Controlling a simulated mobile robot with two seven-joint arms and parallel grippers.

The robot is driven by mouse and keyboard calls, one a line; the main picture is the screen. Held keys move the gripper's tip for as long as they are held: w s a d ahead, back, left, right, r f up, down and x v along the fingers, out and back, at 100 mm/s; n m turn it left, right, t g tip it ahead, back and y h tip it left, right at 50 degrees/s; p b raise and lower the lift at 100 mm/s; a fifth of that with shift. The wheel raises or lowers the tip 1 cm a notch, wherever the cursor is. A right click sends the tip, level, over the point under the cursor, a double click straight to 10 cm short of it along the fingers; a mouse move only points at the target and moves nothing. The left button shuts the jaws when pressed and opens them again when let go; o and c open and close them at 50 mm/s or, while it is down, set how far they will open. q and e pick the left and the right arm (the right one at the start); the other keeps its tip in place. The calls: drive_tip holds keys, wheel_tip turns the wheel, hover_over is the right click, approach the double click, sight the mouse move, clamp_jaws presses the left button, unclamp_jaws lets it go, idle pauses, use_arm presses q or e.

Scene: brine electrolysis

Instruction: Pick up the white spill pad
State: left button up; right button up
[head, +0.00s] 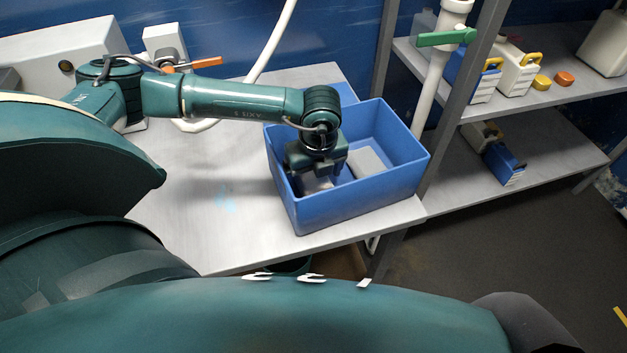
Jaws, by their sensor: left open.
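A blue open bin (350,205) stands on the pale bench at its right end. Inside it a light grey-white flat block (368,163) lies toward the back right. Another whitish piece (316,184) shows under my left gripper; I cannot tell which of the two is the white spill pad. My left gripper (325,177) reaches down into the bin from above, between its walls. It is open, and its fingertips are partly hidden by its own body and the bin's front wall. I cannot tell whether it touches anything. My right gripper is not in view.
The bin walls surround my left gripper closely. The bench (190,180) is clear left of the bin. A grey post (455,110) and a shelf (550,95) with containers stand to the right. A white pipe with a green handle (445,38) rises behind the bin.

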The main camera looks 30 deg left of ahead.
use_arm(q)
drive_tip(key=shift+f, duration=0.75)
drive_tip(key=shift+c, duration=0.4)
drive_tip(key=c, duration=1)
wheel_tip(320, 180, up, 10)
drive_tip(key=shift+r, duration=0.1)
